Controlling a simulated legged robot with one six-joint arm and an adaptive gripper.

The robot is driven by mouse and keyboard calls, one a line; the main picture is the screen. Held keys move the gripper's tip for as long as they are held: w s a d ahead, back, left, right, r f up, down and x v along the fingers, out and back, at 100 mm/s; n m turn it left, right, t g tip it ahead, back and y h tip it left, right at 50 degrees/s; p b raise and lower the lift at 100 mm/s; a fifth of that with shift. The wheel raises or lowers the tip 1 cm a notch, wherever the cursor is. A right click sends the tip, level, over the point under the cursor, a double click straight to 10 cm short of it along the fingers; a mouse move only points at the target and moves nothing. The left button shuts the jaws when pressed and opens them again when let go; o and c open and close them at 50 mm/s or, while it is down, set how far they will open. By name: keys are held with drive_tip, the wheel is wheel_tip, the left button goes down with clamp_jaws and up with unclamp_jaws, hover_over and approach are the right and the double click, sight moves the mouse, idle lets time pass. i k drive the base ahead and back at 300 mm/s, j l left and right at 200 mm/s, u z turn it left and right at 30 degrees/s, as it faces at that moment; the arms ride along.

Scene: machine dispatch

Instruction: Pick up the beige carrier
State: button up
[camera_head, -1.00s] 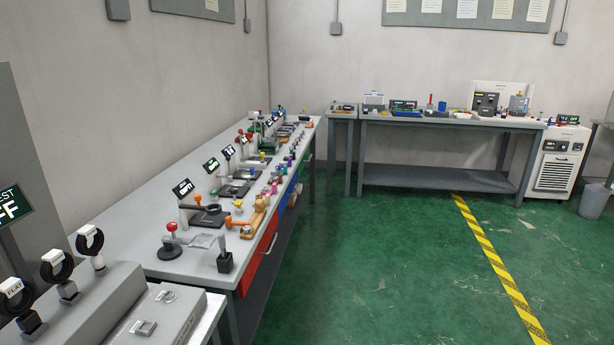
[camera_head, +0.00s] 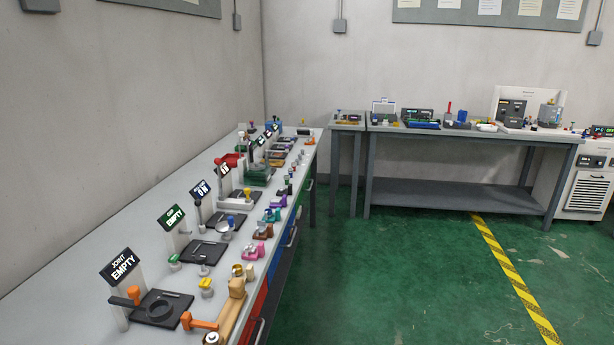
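A tan-beige piece (camera_head: 233,308), the likeliest match for the beige carrier, stands near the front edge of the long left workbench, at the lower middle of the view. It is long and has a raised block with a rounded top at its far end. A smaller pale beige piece (camera_head: 249,272) stands just beyond it. An orange handled part (camera_head: 200,324) is directly left of the tan piece; I cannot tell if they touch. My gripper is not in view.
The workbench (camera_head: 75,270) carries a black fixture (camera_head: 157,308) with a "JOINT EMPTY" sign (camera_head: 123,266), and several coloured parts along its edge. A second table (camera_head: 470,137) stands at the back. The green floor (camera_head: 400,270) on the right is clear.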

sight(247, 274)
drive_tip(key=i, duration=0.75)
drive_tip(key=i+u, duration=0.15)
drive_tip(key=i, duration=0.65)
drive_tip(key=i+l, duration=0.2)
drive_tip(key=i, duration=0.55)
drive_tip(key=k+u, duration=0.25)
drive_tip(key=k, duration=0.25)
drive_tip(key=u, duration=1.75)
drive_tip(key=j, duration=0.1)
drive_tip(key=i+z, duration=0.05)
